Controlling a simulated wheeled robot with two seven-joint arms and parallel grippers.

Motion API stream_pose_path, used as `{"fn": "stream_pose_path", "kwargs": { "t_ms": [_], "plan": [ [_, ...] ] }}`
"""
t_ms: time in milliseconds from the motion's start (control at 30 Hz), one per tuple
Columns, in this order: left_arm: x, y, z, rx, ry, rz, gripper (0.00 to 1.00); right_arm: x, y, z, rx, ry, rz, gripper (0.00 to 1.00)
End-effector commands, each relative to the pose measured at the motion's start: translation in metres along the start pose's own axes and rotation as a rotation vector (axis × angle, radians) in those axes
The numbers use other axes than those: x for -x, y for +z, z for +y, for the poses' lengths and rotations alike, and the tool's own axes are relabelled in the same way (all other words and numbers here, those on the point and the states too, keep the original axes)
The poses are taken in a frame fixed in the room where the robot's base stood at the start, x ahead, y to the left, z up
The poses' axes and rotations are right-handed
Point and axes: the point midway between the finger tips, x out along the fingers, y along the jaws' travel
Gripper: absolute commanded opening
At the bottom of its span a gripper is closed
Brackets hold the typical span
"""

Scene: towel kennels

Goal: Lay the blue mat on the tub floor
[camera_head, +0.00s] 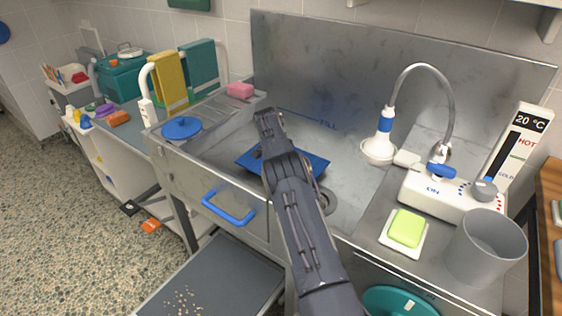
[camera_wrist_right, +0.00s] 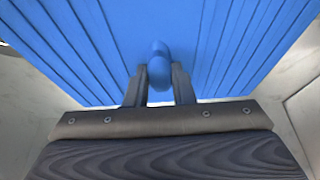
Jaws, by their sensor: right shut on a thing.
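The blue mat (camera_head: 314,164) is inside the metal tub (camera_head: 345,158), roughly level, partly hidden behind my right arm. I cannot tell whether its underside touches the tub floor. In the right wrist view the ribbed blue mat (camera_wrist_right: 105,40) fills the upper part, with a rounded blue knob (camera_wrist_right: 159,60) in its middle. My right gripper (camera_wrist_right: 159,84) is shut on that knob, one finger on each side. In the head view my right arm reaches over the mat and hides the fingertips. My left gripper is not in view.
A shower head (camera_head: 379,149) on a curved hose, a control box (camera_head: 440,194), green soap (camera_head: 407,228) and a grey cup (camera_head: 487,246) stand right of the tub. A blue handle (camera_head: 229,208) is on its front. A blue round lid (camera_head: 181,128) and pink sponge (camera_head: 240,90) lie left.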

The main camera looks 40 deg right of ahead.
Motion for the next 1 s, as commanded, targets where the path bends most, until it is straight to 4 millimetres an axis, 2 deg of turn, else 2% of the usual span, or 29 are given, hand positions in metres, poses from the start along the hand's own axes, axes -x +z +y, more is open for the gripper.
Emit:
{"fn": "stream_pose_path", "kwargs": {
  "t_ms": [100, 167, 467, 500, 667, 1000],
  "plan": [
    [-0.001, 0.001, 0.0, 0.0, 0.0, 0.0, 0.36, -0.018, 0.009, 0.0, 0.002, 0.002, -0.002, 0.0],
    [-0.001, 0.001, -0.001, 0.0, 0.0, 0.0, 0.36, -0.023, 0.01, 0.0, 0.001, 0.002, -0.001, 0.0],
    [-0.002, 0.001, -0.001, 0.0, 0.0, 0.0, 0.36, -0.025, 0.011, 0.0, 0.0, 0.001, 0.0, 0.0],
    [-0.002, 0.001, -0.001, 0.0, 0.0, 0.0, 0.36, -0.026, 0.012, 0.0, 0.0, 0.002, -0.001, 0.24],
    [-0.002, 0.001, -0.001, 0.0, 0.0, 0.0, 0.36, -0.025, 0.012, 0.0, 0.0, 0.002, -0.001, 0.45],
    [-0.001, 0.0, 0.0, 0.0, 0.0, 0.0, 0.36, -0.02, 0.011, 0.0, 0.001, 0.001, -0.001, 0.45]
  ]
}}
